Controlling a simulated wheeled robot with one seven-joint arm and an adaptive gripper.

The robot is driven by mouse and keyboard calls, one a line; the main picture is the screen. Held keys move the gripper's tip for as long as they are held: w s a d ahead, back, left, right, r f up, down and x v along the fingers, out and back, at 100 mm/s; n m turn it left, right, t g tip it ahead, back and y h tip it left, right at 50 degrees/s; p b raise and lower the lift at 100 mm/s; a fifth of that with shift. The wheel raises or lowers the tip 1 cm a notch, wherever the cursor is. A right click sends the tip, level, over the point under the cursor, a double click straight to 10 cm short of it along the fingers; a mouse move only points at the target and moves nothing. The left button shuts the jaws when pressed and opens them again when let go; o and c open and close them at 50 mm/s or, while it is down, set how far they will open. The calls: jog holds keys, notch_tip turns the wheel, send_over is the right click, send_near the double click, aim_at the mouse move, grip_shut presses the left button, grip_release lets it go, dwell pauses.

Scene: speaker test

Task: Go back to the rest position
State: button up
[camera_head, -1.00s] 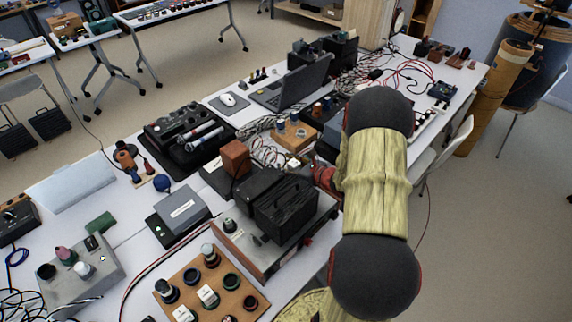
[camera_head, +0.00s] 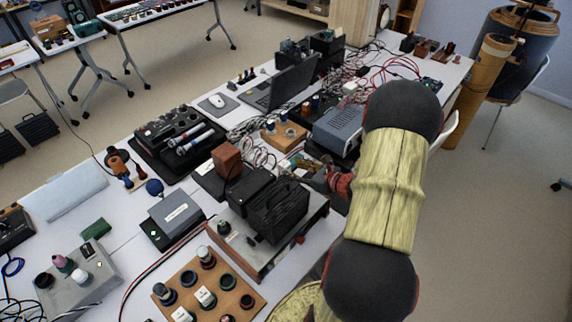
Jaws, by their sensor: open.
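My arm, with yellow links and dark joints, rises at the right of the table. My gripper (camera_head: 312,176) shows small and partly hidden to the left of the arm, beyond a red wrist part. It is open, and I see nothing held in it. It is over the table near the black boxy case (camera_head: 277,210) and the blue-grey device (camera_head: 339,128). Its exact height over the table is hard to tell.
The long white table (camera_head: 118,215) is crowded with gear: a wooden block with knobs (camera_head: 246,303), a black microphone case (camera_head: 157,152), a laptop (camera_head: 287,86), and several cables. Open floor (camera_head: 500,235) lies to the right. A tan cylinder (camera_head: 480,85) stands at the upper right.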

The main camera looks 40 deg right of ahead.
jog(key=shift+v, duration=0.9)
